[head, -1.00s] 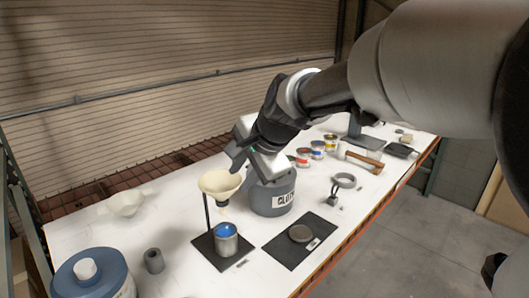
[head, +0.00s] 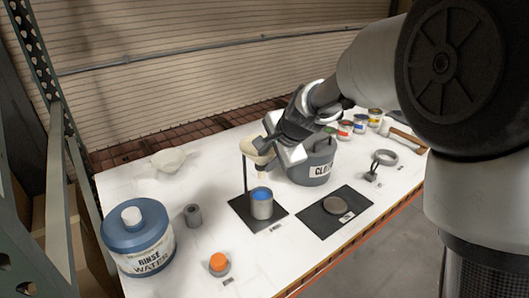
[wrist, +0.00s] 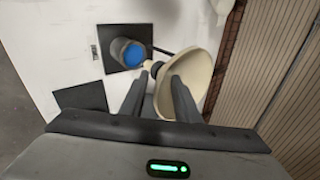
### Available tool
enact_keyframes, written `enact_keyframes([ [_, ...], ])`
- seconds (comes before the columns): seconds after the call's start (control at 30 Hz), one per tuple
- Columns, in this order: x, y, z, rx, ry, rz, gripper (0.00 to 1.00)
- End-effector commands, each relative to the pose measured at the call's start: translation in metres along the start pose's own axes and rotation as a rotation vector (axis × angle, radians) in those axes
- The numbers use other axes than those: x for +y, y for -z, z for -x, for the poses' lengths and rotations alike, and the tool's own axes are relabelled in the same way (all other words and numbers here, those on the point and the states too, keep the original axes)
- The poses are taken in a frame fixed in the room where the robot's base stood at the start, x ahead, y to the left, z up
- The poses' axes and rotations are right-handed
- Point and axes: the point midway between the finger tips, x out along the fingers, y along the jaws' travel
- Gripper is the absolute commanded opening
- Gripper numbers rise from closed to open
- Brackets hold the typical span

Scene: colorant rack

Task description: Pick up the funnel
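The cream funnel (head: 253,160) sits on a thin black stand (head: 245,180), its spout above a grey can with blue contents (head: 262,204). My gripper (head: 268,145) is at the funnel's right side and hides part of its bowl in the head view. In the wrist view the funnel (wrist: 208,55) lies tilted in the picture just beyond the fingers. My gripper (wrist: 160,92) has its two fingers apart, with the near edge of the bowl around the gap. The right finger overlaps the bowl. I cannot tell whether either finger touches it.
A black mat (head: 318,217) with a round disc lies in front.

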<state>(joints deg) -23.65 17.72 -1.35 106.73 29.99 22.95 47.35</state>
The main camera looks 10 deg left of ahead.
Motion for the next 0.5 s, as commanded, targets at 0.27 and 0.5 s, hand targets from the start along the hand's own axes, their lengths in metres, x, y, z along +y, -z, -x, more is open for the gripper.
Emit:
enact_keyframes([
  [0.27, -0.0001, 0.0, 0.0005, 0.0, 0.0, 0.0, 0.09],
  [0.5, 0.0003, -0.0001, 0.0005, 0.0, -0.001, 0.0, 0.0],
])
